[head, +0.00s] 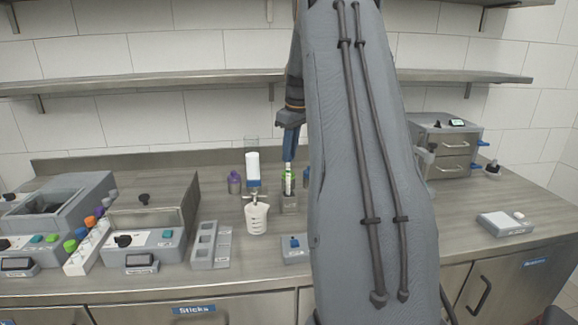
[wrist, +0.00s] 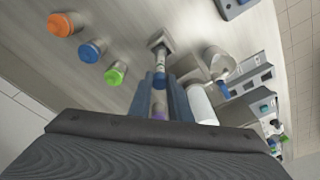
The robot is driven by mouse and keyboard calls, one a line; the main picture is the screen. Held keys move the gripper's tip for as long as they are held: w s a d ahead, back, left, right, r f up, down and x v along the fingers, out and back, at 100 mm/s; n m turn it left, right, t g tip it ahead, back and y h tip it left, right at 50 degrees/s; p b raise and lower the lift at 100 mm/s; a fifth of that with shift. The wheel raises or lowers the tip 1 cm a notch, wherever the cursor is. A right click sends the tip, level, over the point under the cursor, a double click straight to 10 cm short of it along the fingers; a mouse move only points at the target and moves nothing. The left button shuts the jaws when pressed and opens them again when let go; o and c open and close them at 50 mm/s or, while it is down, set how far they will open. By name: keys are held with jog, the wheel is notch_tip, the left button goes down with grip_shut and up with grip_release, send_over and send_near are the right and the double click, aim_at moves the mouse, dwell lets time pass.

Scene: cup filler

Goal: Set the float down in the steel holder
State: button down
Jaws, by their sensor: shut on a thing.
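My gripper (head: 289,158) points down over the counter in the head view, shut on the float (head: 288,181). The steel holder (head: 289,203) is a small grey block directly below the float. It also shows in the wrist view (wrist: 160,40). I cannot tell whether the float's lower end is inside the holder or just above it.
A white dispenser (head: 253,170) with a cup (head: 256,218) stands close left of the holder. A purple bottle (head: 234,183) is behind. A small box with a blue button (head: 294,243) sits in front. My arm hides the counter to the right.

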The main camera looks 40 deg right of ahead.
jog(key=p, duration=0.1)
send_over(288, 177)
jog(key=shift+d+f, duration=0.15)
jog(key=shift+f, duration=0.9)
jog(key=shift+d+f, duration=0.15)
jog(key=shift+f, duration=1)
jog(key=c, duration=1.6)
grip_release()
jog(key=shift+c, duration=0.2)
